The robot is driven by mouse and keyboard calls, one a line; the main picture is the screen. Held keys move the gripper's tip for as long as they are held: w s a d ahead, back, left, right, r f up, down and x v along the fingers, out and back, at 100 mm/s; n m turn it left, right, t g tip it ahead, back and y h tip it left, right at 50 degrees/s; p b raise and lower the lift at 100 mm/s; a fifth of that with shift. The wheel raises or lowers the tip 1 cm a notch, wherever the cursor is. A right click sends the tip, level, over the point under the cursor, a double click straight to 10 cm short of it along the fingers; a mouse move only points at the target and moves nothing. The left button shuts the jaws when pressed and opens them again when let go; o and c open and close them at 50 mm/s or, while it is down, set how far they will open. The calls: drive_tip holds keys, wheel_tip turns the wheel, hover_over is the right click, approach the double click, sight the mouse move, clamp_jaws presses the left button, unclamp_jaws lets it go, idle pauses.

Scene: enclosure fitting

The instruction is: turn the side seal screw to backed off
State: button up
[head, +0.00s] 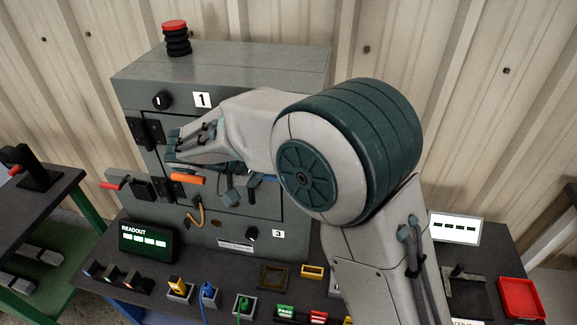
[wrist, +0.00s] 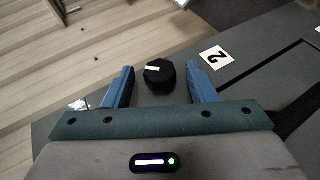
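A black faceted knob (wrist: 158,75) with a white mark on its top stands beside a white label "2" (wrist: 216,57) on a grey panel in the wrist view. It is likely the side seal screw, though no name is readable. My gripper (wrist: 160,84) is open, its two blue fingers on either side of the knob with a visible gap at each side. That side and the knob are hidden there.
Front knobs sit by labels "1" (head: 160,100) and "3" (head: 251,233). A red-handled lever (head: 115,183) and an orange handle (head: 188,179) stick out near my gripper. A readout box (head: 147,242), several coloured connectors and a red tray (head: 521,298) are on the bench.

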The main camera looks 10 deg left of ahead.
drive_tip(key=v, duration=1.4)
drive_tip(key=d+r+m+y+p, duration=0.3)
drive_tip(key=d+r+y+p, duration=0.4)
drive_tip(key=d+y, duration=0.45)
drive_tip(key=shift+g, duration=0.4)
drive_tip(key=x, duration=0.8)
drive_tip(key=d+x, duration=0.1)
drive_tip(key=x, duration=0.4)
drive_tip(key=shift+w+d, duration=0.1)
drive_tip(key=shift+w, duration=0.15)
drive_tip(key=c, duration=1)
